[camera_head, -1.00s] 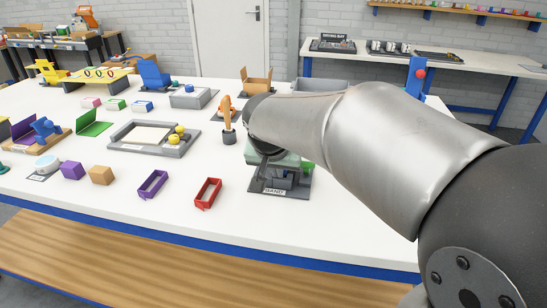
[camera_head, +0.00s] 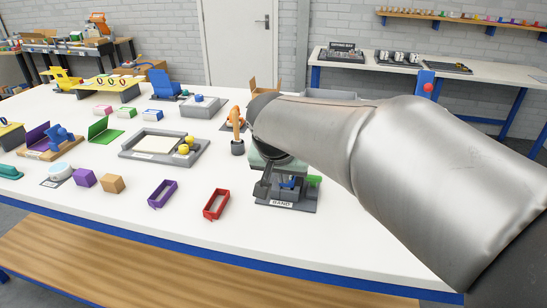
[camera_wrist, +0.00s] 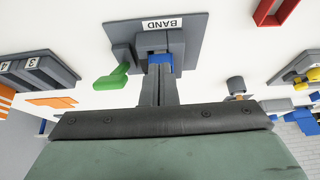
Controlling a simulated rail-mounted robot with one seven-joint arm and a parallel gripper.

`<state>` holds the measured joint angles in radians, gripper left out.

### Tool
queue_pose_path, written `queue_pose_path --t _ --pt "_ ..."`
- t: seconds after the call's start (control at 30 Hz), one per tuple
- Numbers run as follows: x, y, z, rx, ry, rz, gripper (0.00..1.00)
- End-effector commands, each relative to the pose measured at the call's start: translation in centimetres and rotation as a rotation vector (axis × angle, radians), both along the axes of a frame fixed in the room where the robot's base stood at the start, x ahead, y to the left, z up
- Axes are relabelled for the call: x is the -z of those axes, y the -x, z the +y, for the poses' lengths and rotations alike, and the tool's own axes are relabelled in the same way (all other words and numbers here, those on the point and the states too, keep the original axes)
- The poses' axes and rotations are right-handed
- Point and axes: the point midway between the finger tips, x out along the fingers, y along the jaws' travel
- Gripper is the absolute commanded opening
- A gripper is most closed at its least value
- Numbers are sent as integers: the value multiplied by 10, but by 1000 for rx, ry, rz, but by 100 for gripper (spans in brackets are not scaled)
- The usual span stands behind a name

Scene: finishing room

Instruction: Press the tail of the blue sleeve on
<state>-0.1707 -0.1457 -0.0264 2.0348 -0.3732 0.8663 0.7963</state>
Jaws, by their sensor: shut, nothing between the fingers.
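The blue sleeve (camera_wrist: 160,63) shows as a small blue patch in a grey holder on the station labelled BAND (camera_wrist: 190,36) in the wrist view. My gripper (camera_wrist: 156,72) is shut and empty, with its fingertips right at the blue sleeve. I cannot tell whether they touch it. The fingers hide part of the sleeve, so its tail is not clear. In the head view the sleeve is a small blue bit (camera_head: 289,183) on the BAND station (camera_head: 300,207), below my wrist, and the fingers are hard to make out.
A green lever (camera_wrist: 112,78) stands out beside the holder in the wrist view. A red frame (camera_head: 216,204) and a purple frame (camera_head: 162,194) lie left of the station. An orange figure (camera_head: 236,118) stands behind. The white table front is clear.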

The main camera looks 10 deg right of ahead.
Motion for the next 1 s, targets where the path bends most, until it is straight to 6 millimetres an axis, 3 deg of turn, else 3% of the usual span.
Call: queue_pose_path --t 0.57,0.9,1.0 --pt "-60 0 0 0 0 0 0" --pt "-61 1 0 -3 0 3 0" --pt "-52 19 -2 -42 1 55 0"
